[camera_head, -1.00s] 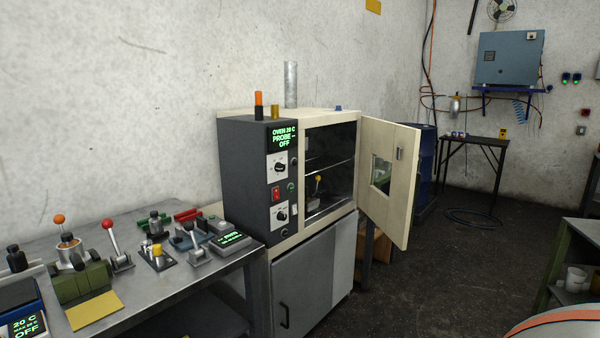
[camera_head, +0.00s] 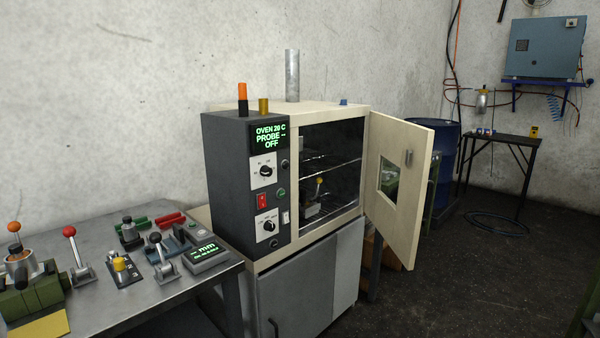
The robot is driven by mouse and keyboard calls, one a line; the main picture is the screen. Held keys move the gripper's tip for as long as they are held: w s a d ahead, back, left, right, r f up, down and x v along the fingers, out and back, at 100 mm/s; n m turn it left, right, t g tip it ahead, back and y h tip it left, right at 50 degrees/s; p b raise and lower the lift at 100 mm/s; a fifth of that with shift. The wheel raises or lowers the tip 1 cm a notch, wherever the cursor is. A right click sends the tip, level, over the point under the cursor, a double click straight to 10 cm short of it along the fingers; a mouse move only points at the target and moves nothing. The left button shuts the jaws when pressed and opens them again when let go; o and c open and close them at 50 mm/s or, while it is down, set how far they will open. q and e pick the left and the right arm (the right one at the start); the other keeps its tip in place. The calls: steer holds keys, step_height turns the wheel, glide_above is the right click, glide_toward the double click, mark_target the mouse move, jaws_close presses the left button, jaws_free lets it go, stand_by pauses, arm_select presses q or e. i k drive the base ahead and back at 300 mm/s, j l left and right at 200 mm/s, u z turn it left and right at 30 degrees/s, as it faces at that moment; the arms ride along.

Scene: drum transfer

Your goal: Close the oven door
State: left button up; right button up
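The oven (camera_head: 248,185) stands in the middle of the head view on a grey cabinet. It has a dark control panel, and its display reads "OVEN 20 C PROBE -- OFF". The cream oven door (camera_head: 410,218) is hinged on the right side of the opening and stands wide open, swung out to the right. It has a small window and a metal latch or handle (camera_head: 408,158). Inside the oven are wire shelves and a small device with a yellow knob (camera_head: 318,182). Neither of my grippers shows in the view.
A metal workbench (camera_head: 110,302) with several lever fixtures and a small meter (camera_head: 206,256) stands on the left. A blue drum (camera_head: 447,150) is behind the door. A dark table (camera_head: 500,140) stands at the back right. The floor (camera_head: 465,285) right of the oven is clear.

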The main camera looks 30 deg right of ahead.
mark_target(389, 138)
steer(key=i+l+z, duration=0.1)
steer(key=l, duration=0.3)
steer(key=i+l+z, duration=0.1)
steer(key=l, duration=0.3)
steer(key=i+l+z, duration=0.1)
steer(key=i+l, duration=0.4)
steer(key=l, duration=0.3)
steer(key=k+z, duration=0.05)
